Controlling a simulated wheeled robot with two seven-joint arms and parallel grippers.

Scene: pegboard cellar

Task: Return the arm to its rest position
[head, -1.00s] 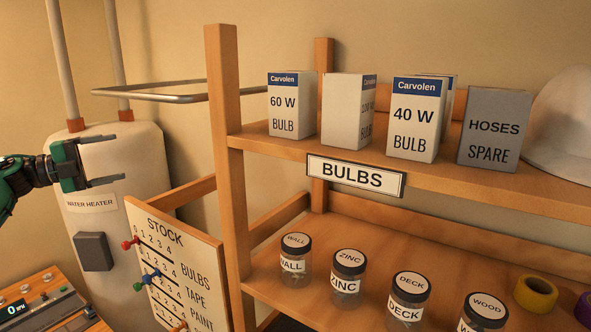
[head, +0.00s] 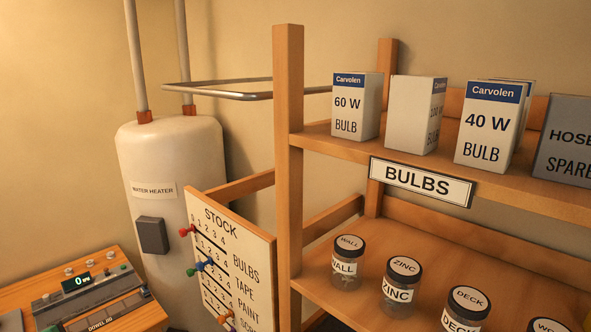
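Neither gripper shows in the head view now, and no part of my arms is clearly in view. The wooden shelf (head: 289,180) stands at centre and right. Its upper board holds a 60 W bulb box (head: 347,105), a turned white Carvolen box (head: 412,115) and a 40 W bulb box (head: 487,125). A BULBS label (head: 421,182) is on the upper board's front edge. The stock board (head: 238,250) with coloured pegs stands at the shelf's left side.
Lidded jars, including WALL (head: 347,265) and ZINC (head: 400,290), stand on the lower board. A grey hoses box (head: 568,140) is at the right edge. A water heater (head: 170,170) stands behind left. A wooden bench (head: 135,318) with a control panel is at lower left. A metal rail (head: 230,95) juts left.

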